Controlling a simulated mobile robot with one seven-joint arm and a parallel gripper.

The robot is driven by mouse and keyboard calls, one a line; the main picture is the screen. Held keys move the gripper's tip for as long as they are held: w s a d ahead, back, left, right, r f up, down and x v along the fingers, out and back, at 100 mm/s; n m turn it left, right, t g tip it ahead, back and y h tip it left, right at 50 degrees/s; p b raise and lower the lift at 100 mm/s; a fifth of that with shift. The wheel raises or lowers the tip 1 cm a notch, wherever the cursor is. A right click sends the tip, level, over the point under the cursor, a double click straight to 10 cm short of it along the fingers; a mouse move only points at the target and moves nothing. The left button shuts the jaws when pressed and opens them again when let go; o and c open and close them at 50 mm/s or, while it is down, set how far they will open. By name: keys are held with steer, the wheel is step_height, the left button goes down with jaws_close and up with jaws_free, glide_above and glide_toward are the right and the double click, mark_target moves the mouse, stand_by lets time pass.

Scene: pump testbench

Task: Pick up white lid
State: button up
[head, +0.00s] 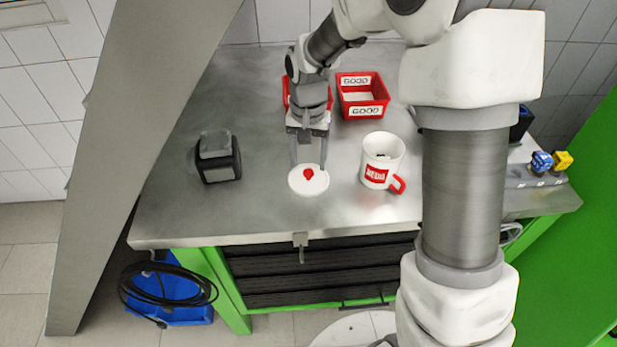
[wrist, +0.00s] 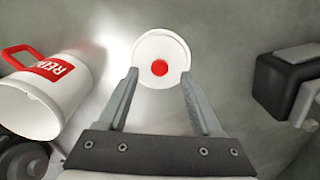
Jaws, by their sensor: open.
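The white lid (head: 309,181) is a round disc with a red knob in its middle. It lies on the metal table near the front edge. In the wrist view the lid (wrist: 160,50) is beyond my fingertips, with the red knob lined up between them. My gripper (head: 309,166) is open and empty, pointing down just behind and above the lid. In the wrist view my gripper (wrist: 160,74) has its two fingers spread on either side of the lid's near part. I cannot tell the exact height of the fingertips over the table.
A white mug (head: 381,158) with a red handle stands right of the lid. A dark box-shaped device (head: 218,157) is to the left. A red bin (head: 361,96) labelled GOOD stands behind; another red bin is partly hidden by my arm. Bare table (head: 240,205) lies front left.

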mark_target(309, 172)
steer(key=shift+f, duration=1.55)
jaws_close()
steer(key=shift+r, duration=0.1)
